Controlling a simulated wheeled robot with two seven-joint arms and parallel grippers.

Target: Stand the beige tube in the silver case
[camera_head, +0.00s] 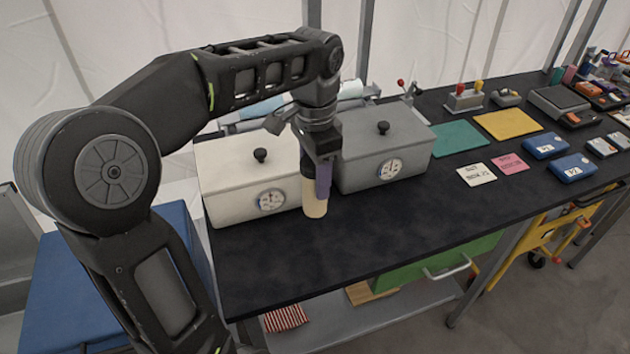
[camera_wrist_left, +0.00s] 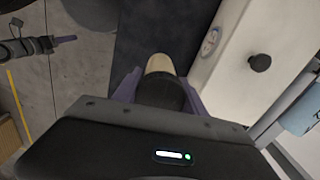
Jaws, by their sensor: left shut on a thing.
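The beige tube (camera_head: 314,198), with a black upper part, hangs upright in my left gripper (camera_head: 321,180). The gripper's purple fingers are shut on it. It is in front of the gap between the two cases, at the worktable's left part. The wrist view shows the tube (camera_wrist_left: 159,65) between the fingers (camera_wrist_left: 158,90). The silver case (camera_head: 380,150) is a grey box with a dial and a black-knobbed lid that looks closed; it stands just right of the tube. My right gripper (camera_wrist_left: 62,39) appears small in the wrist view, its jaws unclear.
A cream case (camera_head: 235,185) with a dial and black knob stands left of the tube; it also shows in the wrist view (camera_wrist_left: 235,65). The dark table (camera_head: 400,225) is clear in front. Green (camera_head: 458,137) and yellow (camera_head: 507,124) mats lie to the right.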

